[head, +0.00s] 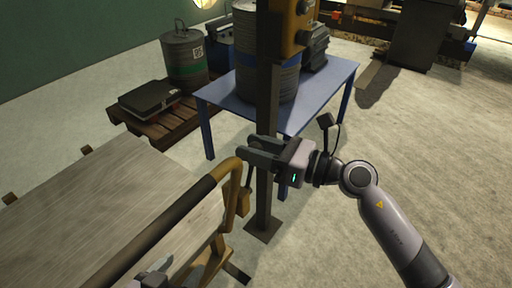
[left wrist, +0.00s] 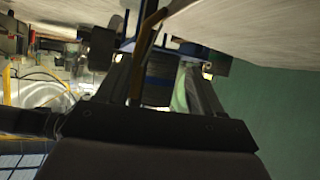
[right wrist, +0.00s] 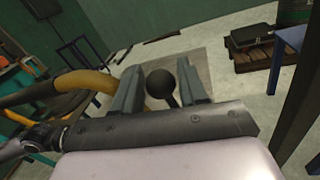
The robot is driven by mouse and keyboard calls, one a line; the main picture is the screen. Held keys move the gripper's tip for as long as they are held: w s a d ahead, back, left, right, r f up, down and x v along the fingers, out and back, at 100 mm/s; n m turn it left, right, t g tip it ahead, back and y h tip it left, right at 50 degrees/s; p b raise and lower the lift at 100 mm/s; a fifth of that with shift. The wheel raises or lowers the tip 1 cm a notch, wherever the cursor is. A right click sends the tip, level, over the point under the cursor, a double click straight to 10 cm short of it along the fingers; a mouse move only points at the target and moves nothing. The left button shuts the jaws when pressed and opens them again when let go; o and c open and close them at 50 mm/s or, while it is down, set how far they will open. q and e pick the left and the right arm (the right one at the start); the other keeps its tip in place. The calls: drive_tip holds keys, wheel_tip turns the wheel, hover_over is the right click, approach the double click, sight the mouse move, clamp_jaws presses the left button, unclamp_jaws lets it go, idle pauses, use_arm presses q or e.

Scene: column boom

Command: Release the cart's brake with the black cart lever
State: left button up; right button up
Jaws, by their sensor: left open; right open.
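The black cart lever has a round black knob (right wrist: 160,83) on a thin dark stem. In the right wrist view the knob shows between the two fingers of my right gripper (right wrist: 160,88); I cannot tell if they touch it. In the head view my right gripper (head: 250,149) is open above the cart's yellow handle frame (head: 243,203), with the knob hidden by its fingers. My left gripper (head: 155,275) is low at the bottom edge, beside the handle bar. It is open in the left wrist view (left wrist: 160,75), where a thin brownish bar shows between its fingers.
The cart's wooden deck (head: 95,205) fills the lower left. A post (head: 265,185) with a yellow control box (head: 290,28) stands just behind my right gripper. A blue table (head: 325,82) holds a drum; a pallet (head: 172,120) stands left. The floor at right is clear.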

clamp_jaws()
